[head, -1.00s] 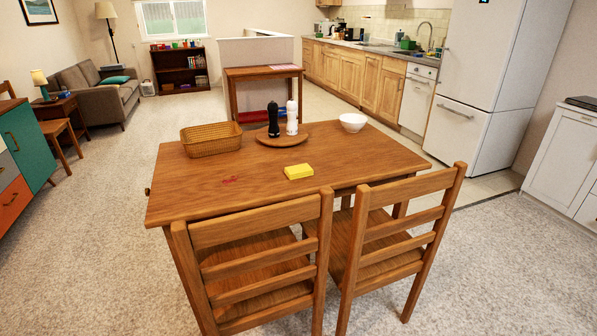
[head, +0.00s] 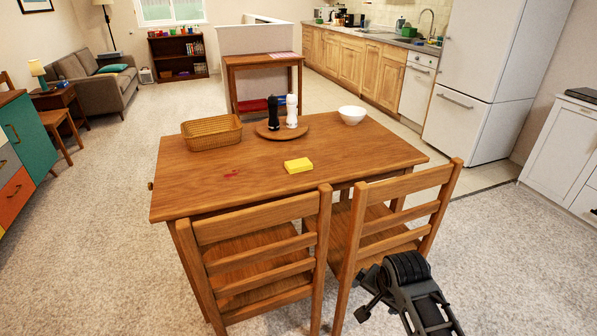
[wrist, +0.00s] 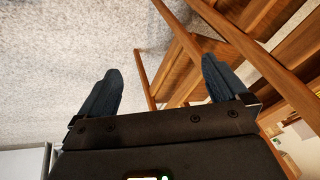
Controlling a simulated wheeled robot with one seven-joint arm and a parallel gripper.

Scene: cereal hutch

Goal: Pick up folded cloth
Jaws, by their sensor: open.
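A thick yellow rectangular block (head: 298,165), which looks like the folded cloth, lies on the wooden dining table (head: 200,200) near its front edge, behind the gap between two chairs. My gripper is low at the bottom right of the head view, on the near side of the right chair. In the wrist view, its two dark fingers (wrist: 161,68) are wide apart with nothing between them. They face the carpet and the wooden chair bars. The yellow cloth does not show in the wrist view.
Two wooden chairs (head: 258,250) (head: 400,215) stand at the table's near side. A wicker basket (head: 211,132), a round board (head: 262,132) with black and white mills (head: 292,112), and a white bowl (head: 352,115) stand farther back. A red mark (head: 231,174) is left of the cloth.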

